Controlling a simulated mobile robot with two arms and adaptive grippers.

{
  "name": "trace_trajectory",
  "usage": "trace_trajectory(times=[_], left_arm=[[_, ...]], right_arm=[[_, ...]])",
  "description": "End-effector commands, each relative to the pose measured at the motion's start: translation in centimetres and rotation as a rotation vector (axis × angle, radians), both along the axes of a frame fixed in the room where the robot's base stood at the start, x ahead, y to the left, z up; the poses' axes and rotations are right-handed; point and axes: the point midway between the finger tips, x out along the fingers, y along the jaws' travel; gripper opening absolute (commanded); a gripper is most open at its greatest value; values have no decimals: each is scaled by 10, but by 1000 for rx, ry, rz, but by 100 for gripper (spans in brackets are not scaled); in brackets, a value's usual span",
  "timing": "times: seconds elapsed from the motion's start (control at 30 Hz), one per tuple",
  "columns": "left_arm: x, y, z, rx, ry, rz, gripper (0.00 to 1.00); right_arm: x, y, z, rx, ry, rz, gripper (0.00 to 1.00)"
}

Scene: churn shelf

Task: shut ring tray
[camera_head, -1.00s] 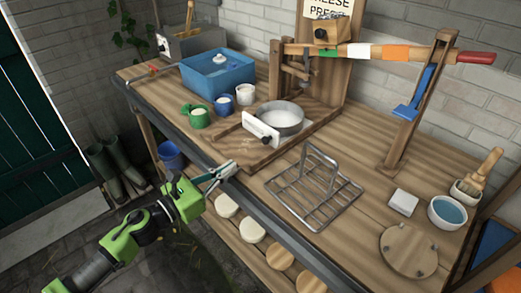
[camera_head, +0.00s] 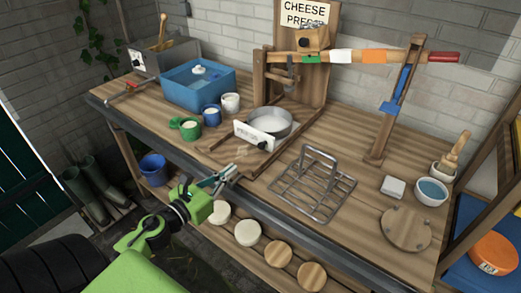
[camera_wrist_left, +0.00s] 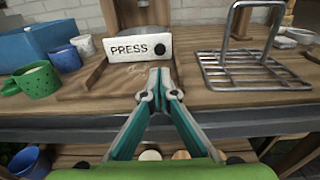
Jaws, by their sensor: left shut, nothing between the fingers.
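The ring tray has a white front plate (camera_head: 252,134) with a black knob (camera_head: 262,145) and a metal ring (camera_head: 270,122) behind it. It sticks out forward of the cheese press (camera_head: 300,85) on the bench. In the left wrist view the plate (camera_wrist_left: 138,48) reads PRESS, with the knob (camera_wrist_left: 160,49) near its right end. My left gripper (camera_head: 228,171) is shut and empty at the bench's front edge, in front of the plate and apart from it. In the left wrist view the fingertips (camera_wrist_left: 160,84) are together, just below the knob. My right gripper is not in view.
A wire rack (camera_head: 312,185) stands right of the tray. A green mug (camera_head: 187,129), a blue cup (camera_head: 211,115) and a white cup (camera_head: 230,103) stand left, before a blue tub (camera_head: 198,88). The press's striped lever (camera_head: 375,56) spans above the bench.

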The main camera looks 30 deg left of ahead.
Motion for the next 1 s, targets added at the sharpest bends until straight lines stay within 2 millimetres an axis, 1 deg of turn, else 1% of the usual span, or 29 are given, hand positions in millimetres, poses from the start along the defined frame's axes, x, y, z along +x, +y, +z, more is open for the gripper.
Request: trace_trajectory(times=[0.03, 0.17, 0.4, 0.6, 0.8, 1.0], left_arm=[[10, -1, 4, 3, -2, -2, 0], [34, -2, 3, 2, -3, -1, 0], [78, -5, -1, 0, -3, -2, 0], [106, -8, -3, -1, -2, -1, 0], [119, -9, -6, 0, -1, -2, 0], [121, -9, -7, 0, 0, -2, 0]], right_arm=[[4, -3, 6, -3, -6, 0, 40], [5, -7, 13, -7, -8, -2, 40], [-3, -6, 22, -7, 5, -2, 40], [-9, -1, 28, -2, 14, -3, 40], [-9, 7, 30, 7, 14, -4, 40], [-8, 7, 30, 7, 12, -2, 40]])
